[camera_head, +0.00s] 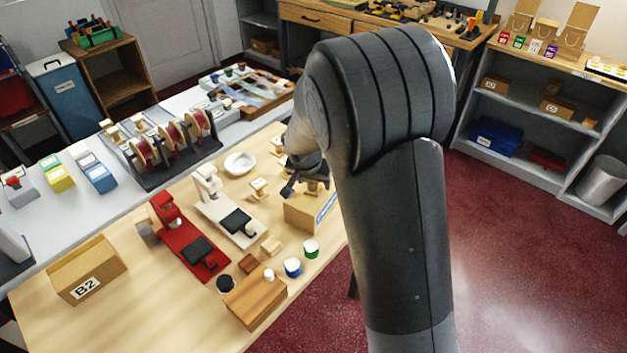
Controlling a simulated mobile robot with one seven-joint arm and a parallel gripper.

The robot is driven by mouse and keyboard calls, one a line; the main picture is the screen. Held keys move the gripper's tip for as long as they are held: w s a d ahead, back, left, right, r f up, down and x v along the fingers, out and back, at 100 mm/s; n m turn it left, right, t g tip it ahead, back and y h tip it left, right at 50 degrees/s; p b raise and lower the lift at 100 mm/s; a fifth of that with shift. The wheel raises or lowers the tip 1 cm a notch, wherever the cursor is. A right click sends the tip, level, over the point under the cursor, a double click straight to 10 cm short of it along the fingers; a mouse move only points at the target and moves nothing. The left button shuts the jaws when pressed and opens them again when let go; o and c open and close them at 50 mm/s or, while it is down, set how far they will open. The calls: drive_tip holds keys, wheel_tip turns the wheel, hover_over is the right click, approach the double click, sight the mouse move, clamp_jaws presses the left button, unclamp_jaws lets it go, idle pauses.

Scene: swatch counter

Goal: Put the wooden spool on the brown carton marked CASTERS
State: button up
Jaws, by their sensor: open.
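A brown carton (299,218) stands near the right edge of the wooden table, with a blue-and-white label on its right side; I cannot read the label. My gripper (303,188) is open just above the carton's top, partly hidden by my own arm. A small pale wooden piece (319,185) shows at the gripper, on or just above the carton; I cannot tell whether it is the spool or whether it touches the fingers. Another pale wooden spool-like piece (259,188) stands on the table left of the gripper.
A white dish (240,162) lies behind. A white device (222,215) and a red device (188,243) stand left. In front are a wooden block (254,300), blue-banded (292,267) and green-banded (311,249) pots. A carton marked B2 (88,269) stands far left.

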drive_tip(key=v, duration=1.2)
drive_tip(key=s+d+r+n+y, duration=0.1)
drive_tip(key=s+d+r, duration=0.3)
drive_tip(key=s, duration=0.2)
drive_tip(key=s+d+r+n, duration=0.1)
drive_tip(key=s+d+r, duration=0.3)
drive_tip(key=s+d, duration=0.15)
drive_tip(key=s+d+n+t, duration=0.1)
drive_tip(key=s+d+n, duration=0.1)
drive_tip(key=s, duration=1.2)
drive_tip(key=shift+s+d+r+t+y, duration=0.2)
drive_tip(key=shift+r+t+y, duration=0.1)
drive_tip(key=shift+r+y, duration=0.15)
